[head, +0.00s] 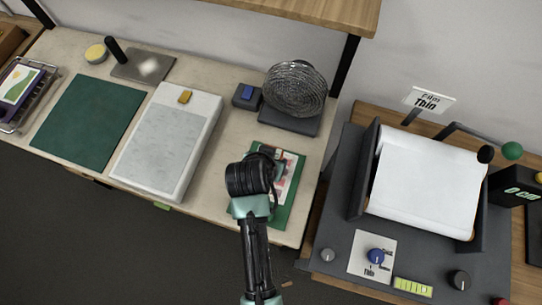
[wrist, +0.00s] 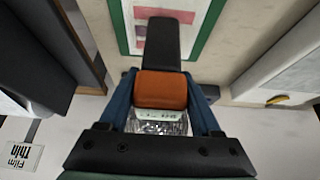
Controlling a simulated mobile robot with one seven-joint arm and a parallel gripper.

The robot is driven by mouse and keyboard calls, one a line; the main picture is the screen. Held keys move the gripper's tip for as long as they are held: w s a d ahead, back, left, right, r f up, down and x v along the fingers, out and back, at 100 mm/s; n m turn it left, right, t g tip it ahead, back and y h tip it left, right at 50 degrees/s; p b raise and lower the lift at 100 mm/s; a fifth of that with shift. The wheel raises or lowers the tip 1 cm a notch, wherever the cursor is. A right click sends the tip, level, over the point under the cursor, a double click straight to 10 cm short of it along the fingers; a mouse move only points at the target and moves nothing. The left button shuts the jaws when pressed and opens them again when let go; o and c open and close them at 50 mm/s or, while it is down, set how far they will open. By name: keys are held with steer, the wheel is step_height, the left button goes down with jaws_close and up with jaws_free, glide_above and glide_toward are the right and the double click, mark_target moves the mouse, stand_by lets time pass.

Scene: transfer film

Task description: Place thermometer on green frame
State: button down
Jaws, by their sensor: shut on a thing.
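The thermometer (wrist: 161,90), with an orange middle, a long black end and a clear part with small print, is between the blue fingers of my gripper (wrist: 160,80) in the wrist view. My gripper is shut on it. The green frame (wrist: 205,30) lies beyond the thermometer's black end in the wrist view, around a pale sheet with pink-red patches. In the head view the green frame (head: 289,213) lies flat at the bench's right end. My gripper (head: 268,158) is over its left part and hides much of it. I cannot tell the height between them.
Left of the frame is a white-grey panel (head: 165,150), then a green mat (head: 88,122). Behind stands a wire-mesh dome (head: 295,89) on a dark base. To the right, a grey machine (head: 340,225) carries a white sheet (head: 427,185). A shelf (head: 300,12) overhangs the back.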

steer(key=shift+f, duration=0.25)
steer(key=shift+f, duration=0.2)
steer(key=shift+c, duration=0.4)
jaws_free()
steer(key=shift+r, duration=0.15)
